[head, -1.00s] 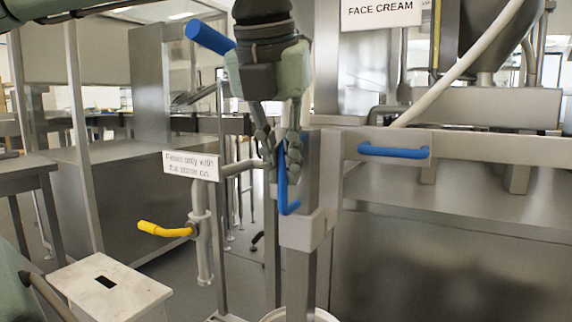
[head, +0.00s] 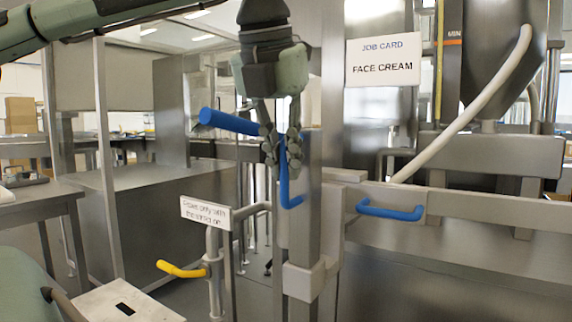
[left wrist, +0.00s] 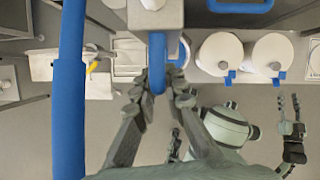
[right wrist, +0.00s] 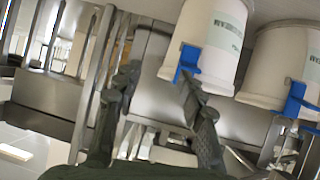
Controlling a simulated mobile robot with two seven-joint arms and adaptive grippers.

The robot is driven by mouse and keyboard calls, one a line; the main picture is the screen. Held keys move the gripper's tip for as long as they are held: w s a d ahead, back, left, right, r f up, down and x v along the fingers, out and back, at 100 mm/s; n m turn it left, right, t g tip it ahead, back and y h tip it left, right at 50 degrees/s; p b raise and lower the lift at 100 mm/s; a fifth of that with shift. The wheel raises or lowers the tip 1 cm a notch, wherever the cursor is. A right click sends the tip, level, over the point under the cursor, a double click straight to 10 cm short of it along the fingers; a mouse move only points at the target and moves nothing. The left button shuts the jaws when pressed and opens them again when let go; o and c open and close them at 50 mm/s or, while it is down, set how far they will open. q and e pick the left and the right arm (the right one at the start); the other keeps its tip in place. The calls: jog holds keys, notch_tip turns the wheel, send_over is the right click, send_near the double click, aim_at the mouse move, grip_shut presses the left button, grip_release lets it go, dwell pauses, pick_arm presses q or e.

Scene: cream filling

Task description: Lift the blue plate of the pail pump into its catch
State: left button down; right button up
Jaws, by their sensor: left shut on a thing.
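A blue handle (head: 286,188) sits on the upright steel column (head: 312,225); I make out no separate flat blue plate. My left gripper (head: 281,150) is shut on this handle, at its upper part. The handle also shows between the fingertips of the left gripper (left wrist: 158,88) in the left wrist view. A pale collar (head: 303,280) sits on the column below, clear of the handle. The catch cannot be made out. My right gripper (right wrist: 158,82) is open and empty, with white pails (right wrist: 212,40) beyond its fingers; it is out of the head view.
A blue-gripped lever (head: 230,122) slants beside my left fingers. A second blue handle (head: 390,211) is on the steel rail to the right. A yellow-handled valve (head: 183,269) and small sign (head: 206,213) stand left. A white step stool (head: 125,305) is low in front.

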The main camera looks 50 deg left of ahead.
pick_arm(q)
notch_tip(320, 180, up, 3)
jog(key=shift+r+p, duration=0.15)
jog(key=shift+p, duration=0.75)
notch_tip(320, 180, up, 2)
jog(key=shift+p, duration=0.7)
jog(key=shift+r, duration=0.2)
jog(key=shift+w+a+r, duration=0.1)
pick_arm(e)
jog(key=s+d+f+m+g+h, duration=0.1)
jog(key=s+d+f+g+h, duration=0.3)
jog(key=s+d+f+g, duration=0.4)
jog(key=s+d+f, duration=0.1)
jog(key=s+d, duration=0.2)
jog(key=s, duration=0.1)
jog(key=shift+d+f+m+g, duration=0.3)
jog(key=shift+f+m+g, duration=0.05)
jog(key=shift+m+g, duration=0.05)
pick_arm(q)
jog(key=shift+r, duration=0.1)
pick_arm(e)
jog(key=shift+s, duration=0.1)
pick_arm(q)
jog(key=c, duration=1.6)
grip_release()
jog(key=v, duration=1.2)
